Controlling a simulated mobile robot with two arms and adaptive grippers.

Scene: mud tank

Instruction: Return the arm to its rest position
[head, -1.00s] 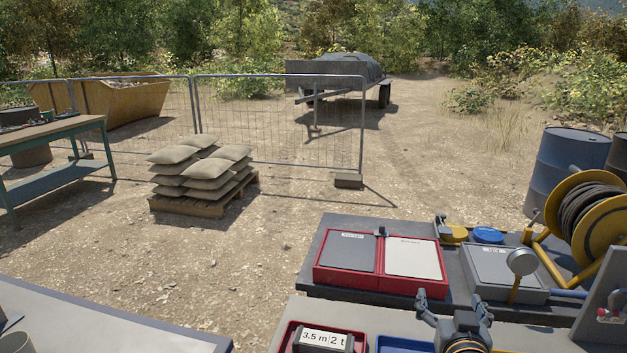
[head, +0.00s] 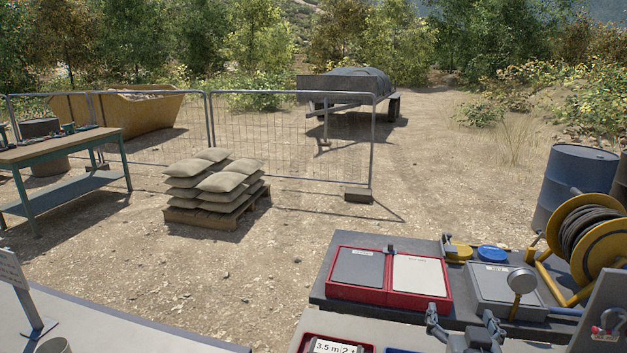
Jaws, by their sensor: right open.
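My right gripper (head: 463,322) is at the bottom edge of the head view, right of centre. Its two dark fingers stand apart with nothing between them. It is in front of the dark bench that carries the red two-part tray, and its arm is mostly cut off by the frame. My left gripper is not in view.
Near the right gripper are a red tray (head: 340,292), a grey box (head: 490,292) with a round gauge (head: 521,281), and a yellow hose reel (head: 583,240). A pale table (head: 130,325) with a sign (head: 14,275) is at left.

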